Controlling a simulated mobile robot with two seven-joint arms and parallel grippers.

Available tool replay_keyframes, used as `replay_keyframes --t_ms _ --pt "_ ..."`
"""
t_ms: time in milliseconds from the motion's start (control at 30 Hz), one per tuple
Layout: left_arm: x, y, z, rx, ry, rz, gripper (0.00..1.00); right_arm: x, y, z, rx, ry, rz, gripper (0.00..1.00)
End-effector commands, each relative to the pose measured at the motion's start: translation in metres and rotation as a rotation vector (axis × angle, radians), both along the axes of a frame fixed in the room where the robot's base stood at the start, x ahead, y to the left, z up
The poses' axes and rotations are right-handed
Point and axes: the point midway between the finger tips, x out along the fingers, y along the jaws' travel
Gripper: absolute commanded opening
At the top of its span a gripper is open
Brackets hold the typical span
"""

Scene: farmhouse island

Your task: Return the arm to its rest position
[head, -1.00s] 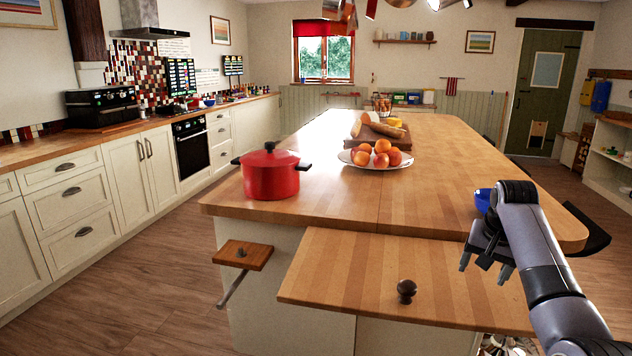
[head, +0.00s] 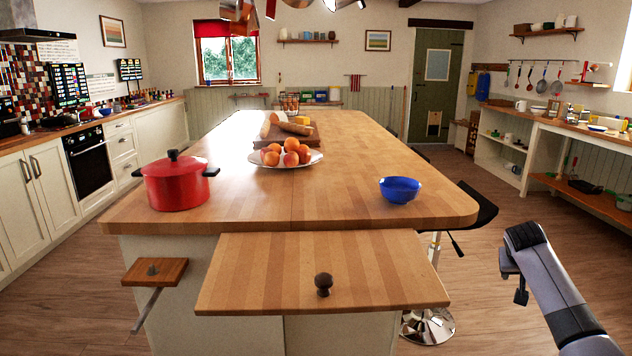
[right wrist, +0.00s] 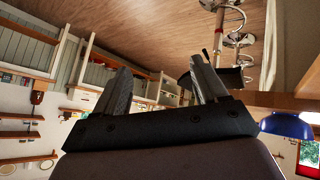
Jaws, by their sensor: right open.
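My right arm comes in at the lower right of the head view. Its gripper (head: 521,282) hangs over the floor, to the right of the island and clear of it. In the right wrist view my right gripper (right wrist: 163,88) has its two fingers apart with nothing between them. A blue bowl (head: 400,190) stands on the right part of the island top (head: 350,170); it also shows at the right edge of the right wrist view (right wrist: 286,125). My left gripper is in neither view.
A red pot (head: 175,185) stands at the island's left. A plate of fruit (head: 285,160) and a wooden board (head: 300,138) with bread stand farther back. A pull-out board (head: 270,270) with a dark knob juts forward. A bar stool (head: 430,325) stands by the island's right side; floor beyond is open.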

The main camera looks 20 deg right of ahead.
Motion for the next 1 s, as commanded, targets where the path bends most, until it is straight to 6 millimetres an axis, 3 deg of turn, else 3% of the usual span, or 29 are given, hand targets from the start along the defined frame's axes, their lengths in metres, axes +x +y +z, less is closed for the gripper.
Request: replay_keyframes --t_ms 33,267,467,733,1000 --pt "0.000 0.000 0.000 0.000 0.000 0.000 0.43 -0.004 0.006 -0.017 -0.039 0.016 0.053 0.72" --pt "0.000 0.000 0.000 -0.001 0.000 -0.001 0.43 -0.019 0.047 -0.080 -0.177 0.046 0.320 0.72" --pt "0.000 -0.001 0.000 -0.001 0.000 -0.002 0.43 -0.047 0.101 -0.133 -0.237 0.057 0.572 0.72" --pt "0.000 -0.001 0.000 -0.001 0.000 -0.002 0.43 -0.115 0.195 -0.193 -0.224 0.036 0.910 0.72" --pt "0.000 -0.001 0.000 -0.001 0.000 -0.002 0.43 -0.199 0.286 -0.218 -0.132 -0.035 1.170 0.72"
